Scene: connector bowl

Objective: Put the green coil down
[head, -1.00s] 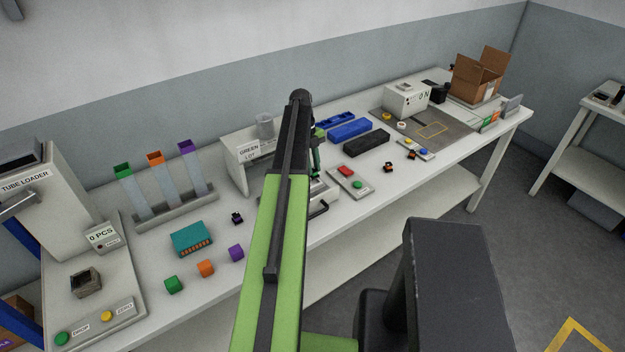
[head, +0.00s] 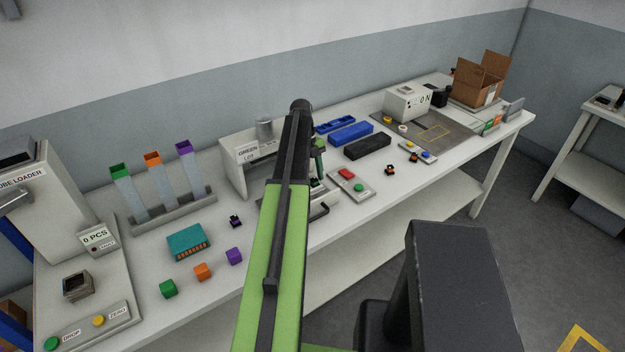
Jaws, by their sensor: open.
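I cannot make out a green coil in the head view. My green and black arm (head: 275,235) reaches over the white bench (head: 345,222). A short green part of it (head: 319,160) shows just right of the arm's far end. The jaws are hidden behind the arm, so I cannot see whether anything is between them. A white stand (head: 235,170) labelled "GREEN LOT" is partly covered by the arm, with a grey cylinder (head: 264,130) on top.
Right of the arm are a red-and-green button panel (head: 350,184), blue (head: 351,133) and black (head: 368,146) trays, and an open carton (head: 478,83).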

